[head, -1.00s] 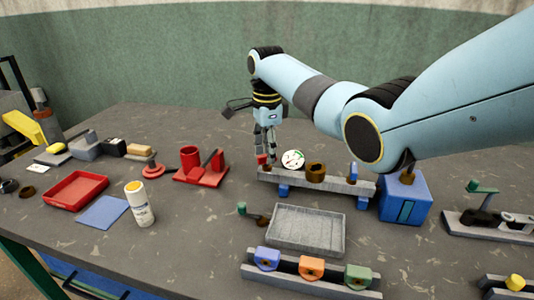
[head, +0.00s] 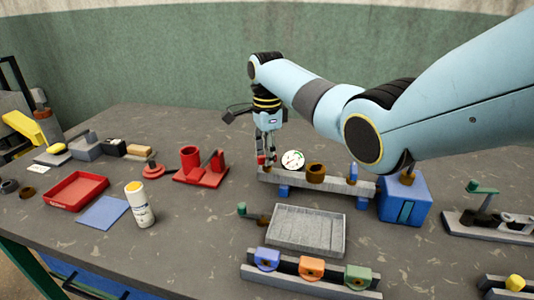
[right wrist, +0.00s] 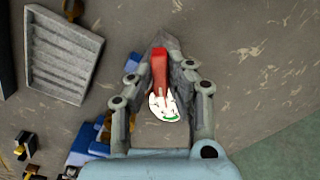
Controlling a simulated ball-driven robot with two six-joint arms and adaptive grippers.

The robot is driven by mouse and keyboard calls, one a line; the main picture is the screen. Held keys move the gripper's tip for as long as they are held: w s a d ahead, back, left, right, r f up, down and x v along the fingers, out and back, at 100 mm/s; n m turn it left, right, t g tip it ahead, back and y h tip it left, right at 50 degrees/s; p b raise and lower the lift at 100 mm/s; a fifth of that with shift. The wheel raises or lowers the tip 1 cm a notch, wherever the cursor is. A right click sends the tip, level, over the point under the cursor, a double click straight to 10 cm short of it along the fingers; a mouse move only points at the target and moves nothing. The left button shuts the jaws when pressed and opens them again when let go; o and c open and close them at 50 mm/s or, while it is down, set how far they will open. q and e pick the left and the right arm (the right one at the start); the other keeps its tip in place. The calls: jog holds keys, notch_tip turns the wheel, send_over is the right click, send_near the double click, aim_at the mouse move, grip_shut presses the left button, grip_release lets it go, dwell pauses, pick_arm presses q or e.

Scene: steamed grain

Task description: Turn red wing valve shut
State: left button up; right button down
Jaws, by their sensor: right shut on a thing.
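The red wing valve (head: 261,159) sits at the left end of a grey bar on blue feet in the head view. In the right wrist view the red wing (right wrist: 159,68) stands between my fingers. My right gripper (head: 266,153) points down over the valve and is shut on the wing; the fingers hide part of it. A white round dial (head: 293,160) with red and green marks is just right of the valve, and the right wrist view shows it partly behind the wing (right wrist: 163,106). My left gripper is not in view.
A brass-brown ring (head: 316,172) stands on the grey bar (head: 340,185), with a blue box (head: 405,199) at its right. A grey tray (head: 305,231) lies in front. A red fixture (head: 201,168) stands to the left. Bare table lies behind the gripper.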

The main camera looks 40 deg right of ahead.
jog(key=shift+r+n+p, duration=0.2)
jog(key=shift+n+p, duration=1.65)
jog(key=shift+n, duration=0.25)
jog(key=n+p, duration=0.1)
jog(key=n, duration=0.2)
jog(key=shift+f+n, duration=0.1)
jog(key=shift+n, duration=0.2)
jog(key=shift+n+p, duration=0.65)
jog(key=shift+n, duration=1.15)
jog(key=c, duration=1.3)
grip_release()
jog(key=shift+f, duration=0.1)
notch_tip(320, 180, up, 12)
jog(key=shift+r, duration=0.1)
